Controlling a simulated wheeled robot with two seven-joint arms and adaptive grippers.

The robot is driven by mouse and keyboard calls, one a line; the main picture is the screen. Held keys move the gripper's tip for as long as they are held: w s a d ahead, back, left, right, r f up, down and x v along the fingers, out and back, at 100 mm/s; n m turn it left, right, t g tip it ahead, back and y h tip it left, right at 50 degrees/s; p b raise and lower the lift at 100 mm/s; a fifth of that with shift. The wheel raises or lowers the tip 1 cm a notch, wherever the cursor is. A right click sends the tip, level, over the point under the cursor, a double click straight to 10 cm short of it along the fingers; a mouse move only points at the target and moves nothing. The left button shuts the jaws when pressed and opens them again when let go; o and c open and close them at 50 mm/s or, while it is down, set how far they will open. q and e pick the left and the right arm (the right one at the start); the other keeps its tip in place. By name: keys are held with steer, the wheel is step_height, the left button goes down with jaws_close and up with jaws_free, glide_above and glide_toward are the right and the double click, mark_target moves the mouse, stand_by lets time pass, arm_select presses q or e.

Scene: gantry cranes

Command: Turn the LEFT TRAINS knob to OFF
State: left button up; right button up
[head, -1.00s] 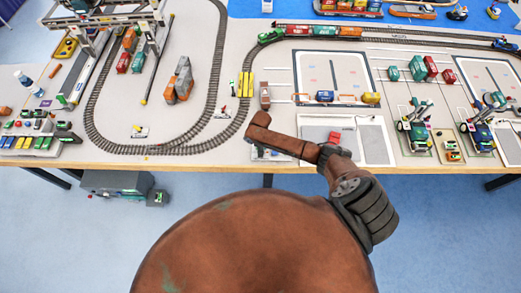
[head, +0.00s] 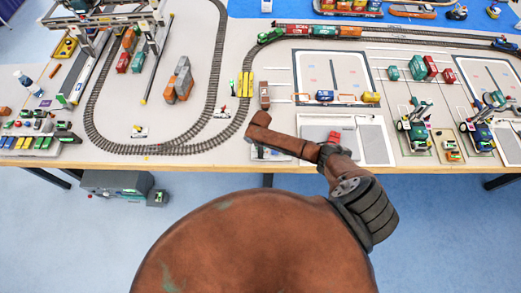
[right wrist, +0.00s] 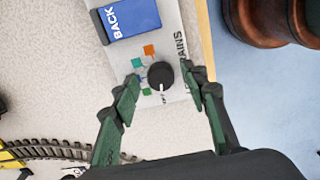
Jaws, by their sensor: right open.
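In the right wrist view, a round black knob (right wrist: 160,74) with a white pointer line sits on a light panel (right wrist: 171,48). The letters "AINS" show beside it. The pointer line faces the bottom of the picture, toward small lettering that looks like OFF. Orange, teal and green squares surround the knob. My right gripper (right wrist: 164,77) is open, its fingers on either side of the knob with visible gaps. In the head view, my right arm partly hides the panel (head: 270,155) at the table's front edge. My left gripper is not in view.
A blue block marked BACK (right wrist: 128,18) lies next to the knob on the panel. The table's front edge is close.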

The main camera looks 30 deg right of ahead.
steer(key=shift+r, duration=0.1)
step_height(320, 180, up, 12)
stand_by(0.5)
stand_by(0.4)
